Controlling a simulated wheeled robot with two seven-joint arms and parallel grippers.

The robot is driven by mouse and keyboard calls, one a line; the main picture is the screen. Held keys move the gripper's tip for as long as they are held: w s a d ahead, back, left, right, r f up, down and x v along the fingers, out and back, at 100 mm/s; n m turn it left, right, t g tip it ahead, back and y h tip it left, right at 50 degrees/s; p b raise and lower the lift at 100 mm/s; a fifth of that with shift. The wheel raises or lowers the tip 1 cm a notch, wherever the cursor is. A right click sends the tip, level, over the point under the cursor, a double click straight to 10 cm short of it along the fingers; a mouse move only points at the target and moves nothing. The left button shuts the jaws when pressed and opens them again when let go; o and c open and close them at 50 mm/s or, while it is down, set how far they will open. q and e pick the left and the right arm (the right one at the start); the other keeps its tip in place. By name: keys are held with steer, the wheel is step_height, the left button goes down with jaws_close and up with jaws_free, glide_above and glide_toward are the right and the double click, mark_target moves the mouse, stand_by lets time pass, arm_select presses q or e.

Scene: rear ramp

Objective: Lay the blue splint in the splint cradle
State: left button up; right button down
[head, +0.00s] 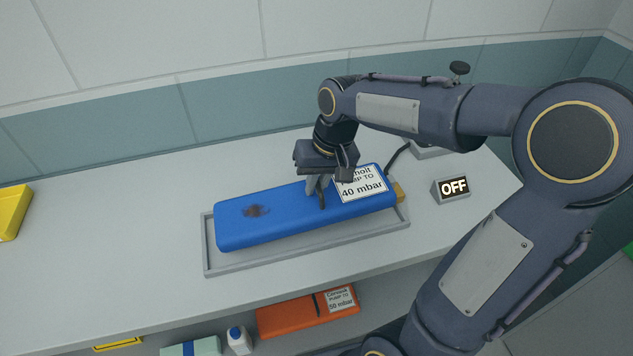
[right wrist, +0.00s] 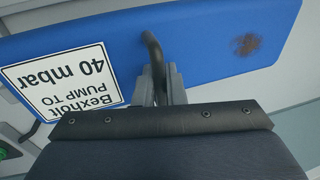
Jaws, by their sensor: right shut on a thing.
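The blue splint (head: 290,218) is a long flat block with a dark brown stain near its left end and a white label (head: 361,186) reading "Bexholt PUMP TO 40 mbar". It lies over the grey splint cradle (head: 300,252), a shallow rimmed tray on the counter, roughly lined up with it. I cannot tell whether it rests on the cradle floor or hangs just above it. My right gripper (head: 319,194) points down at the splint's middle, shut on its dark strap or handle (right wrist: 153,48). The splint hides much of the cradle's floor and back rim. My left gripper is not in view.
A sign reading "OFF" (head: 453,187) stands right of the cradle. A dark hose (head: 397,154) runs behind the splint's right end. A yellow container (head: 12,212) sits far left. An orange splint (head: 300,315) and a white bottle (head: 238,340) are on the shelf below.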

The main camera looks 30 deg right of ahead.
mark_target(316, 197)
steer(key=shift+f+y+b, duration=0.2)
steer(key=shift+y+b, duration=0.2)
stand_by(0.8)
steer(key=shift+f+b, duration=0.7)
steer(key=shift+f, duration=0.2)
stand_by(1.8)
steer(key=shift+f+b, duration=0.3)
steer(key=shift+f, duration=0.05)
steer(key=shift+f+b, duration=0.45)
steer(key=shift+f, duration=0.15)
stand_by(0.4)
steer(key=c, duration=1.4)
jaws_free()
steer(key=shift+r, duration=0.1)
